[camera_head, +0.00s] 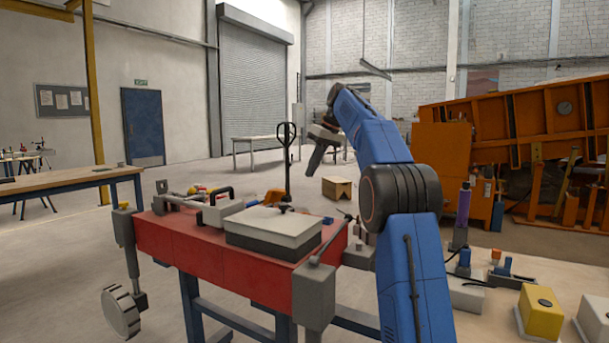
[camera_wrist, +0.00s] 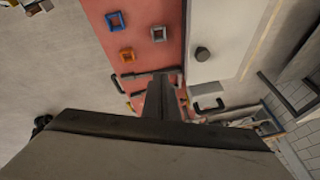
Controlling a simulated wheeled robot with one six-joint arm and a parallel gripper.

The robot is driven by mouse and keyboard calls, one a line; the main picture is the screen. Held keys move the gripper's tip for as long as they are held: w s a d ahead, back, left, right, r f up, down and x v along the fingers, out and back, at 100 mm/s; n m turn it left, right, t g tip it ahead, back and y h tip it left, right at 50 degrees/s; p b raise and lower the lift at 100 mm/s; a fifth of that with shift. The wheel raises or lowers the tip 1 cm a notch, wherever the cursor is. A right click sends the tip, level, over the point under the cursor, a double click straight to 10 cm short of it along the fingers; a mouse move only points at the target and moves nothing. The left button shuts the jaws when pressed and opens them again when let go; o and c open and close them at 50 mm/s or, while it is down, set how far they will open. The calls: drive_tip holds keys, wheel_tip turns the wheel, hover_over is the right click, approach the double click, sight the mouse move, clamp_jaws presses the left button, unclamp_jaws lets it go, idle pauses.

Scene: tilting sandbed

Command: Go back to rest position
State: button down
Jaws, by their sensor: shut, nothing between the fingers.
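My gripper (camera_head: 315,164) hangs at the end of my raised blue arm, in mid-air above and behind the red-topped workbench (camera_head: 185,243). In the wrist view my gripper (camera_wrist: 160,84) points away from the camera, with its fingers together and nothing between them. The red bench top (camera_wrist: 152,50) lies below it there. The fingers appear clear of the things on the bench.
A pale-lidded box (camera_head: 275,227) and tools crowd the bench. In the wrist view, blue (camera_wrist: 116,22), orange (camera_wrist: 127,54) and grey (camera_wrist: 158,34) square pieces lie on it. A yellow block (camera_head: 541,312) stands at right. Open floor lies behind the bench.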

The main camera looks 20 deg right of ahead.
drive_tip(key=s+a+f+m+h, duration=0.15)
drive_tip(key=s+a, duration=0.25)
drive_tip(key=s, duration=0.4)
drive_tip(key=s+a+f, duration=0.3)
drive_tip(key=s+a, duration=0.1)
drive_tip(key=s, duration=0.5)
drive_tip(key=s+a+f+m+h, duration=0.15)
drive_tip(key=s+a, duration=0.25)
drive_tip(key=s, duration=0.4)
drive_tip(key=s+a+f, duration=0.2)
drive_tip(key=s+f, duration=1.1)
drive_tip(key=s+a+f+t, duration=0.1)
drive_tip(key=s+f, duration=1.1)
drive_tip(key=s, duration=0.2)
drive_tip(key=shift+s+a+f+m+t+h, duration=0.3)
drive_tip(key=shift+a+f+m, duration=0.1)
